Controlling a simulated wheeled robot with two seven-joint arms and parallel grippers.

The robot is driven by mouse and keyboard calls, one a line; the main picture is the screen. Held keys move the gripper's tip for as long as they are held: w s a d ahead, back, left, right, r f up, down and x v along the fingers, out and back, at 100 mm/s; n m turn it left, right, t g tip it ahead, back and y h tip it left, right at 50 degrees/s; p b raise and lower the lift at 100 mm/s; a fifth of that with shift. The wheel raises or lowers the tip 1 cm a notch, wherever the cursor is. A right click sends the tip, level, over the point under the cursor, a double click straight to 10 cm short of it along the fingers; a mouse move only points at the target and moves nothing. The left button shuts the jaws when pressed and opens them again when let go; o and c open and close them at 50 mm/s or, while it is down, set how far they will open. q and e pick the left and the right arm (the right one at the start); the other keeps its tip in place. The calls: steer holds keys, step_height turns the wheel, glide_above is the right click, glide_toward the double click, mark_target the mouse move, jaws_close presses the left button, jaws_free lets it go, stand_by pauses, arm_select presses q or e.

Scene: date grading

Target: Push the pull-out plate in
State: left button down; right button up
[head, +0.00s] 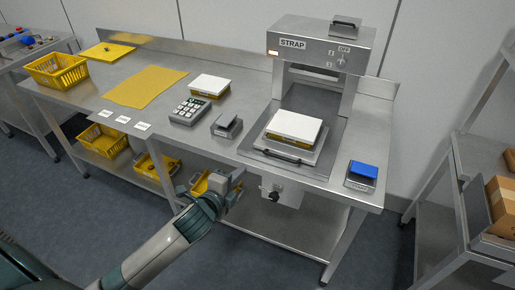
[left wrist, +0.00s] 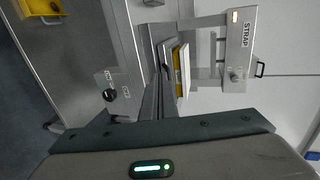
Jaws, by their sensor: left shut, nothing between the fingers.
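The pull-out plate (head: 312,157) is a steel plate with a dark handle (head: 282,157) along its front edge. It sticks out at the front of the steel STRAP machine (head: 322,48). A white-topped yellow box (head: 297,126) rests on the plate, in front of the machine's opening. My left gripper (head: 238,184) is shut and empty, in front of the bench edge, to the left of and nearer than the handle. In the left wrist view the box (left wrist: 182,70) and the machine (left wrist: 239,48) show beyond my fingers. I cannot see any contact with the plate. My right gripper is out of view.
A scale with a blue top (head: 362,171) stands right of the plate. A small steel device (head: 226,125), a keypad (head: 190,110) and another white-topped box (head: 210,85) stand left. A control box with a black knob (head: 281,194) hangs under the bench edge. Yellow baskets sit below.

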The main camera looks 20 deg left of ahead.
arm_select(q)
steer(key=shift+w+f, duration=0.1)
steer(key=p, duration=0.4)
glide_toward(267, 136)
steer(key=shift+d+f, duration=0.15)
steer(key=shift+f, duration=0.45)
steer(key=shift+d+f, duration=0.15)
steer(key=shift+f, duration=0.4)
steer(key=w+b, duration=0.1)
steer(key=w, duration=0.3)
steer(key=w+b, duration=0.1)
steer(key=w, duration=0.3)
steer(key=shift+d+f, duration=0.15)
steer(key=shift+w+b, duration=0.35)
steer(key=shift+w, duration=0.35)
steer(key=shift+s, duration=0.1)
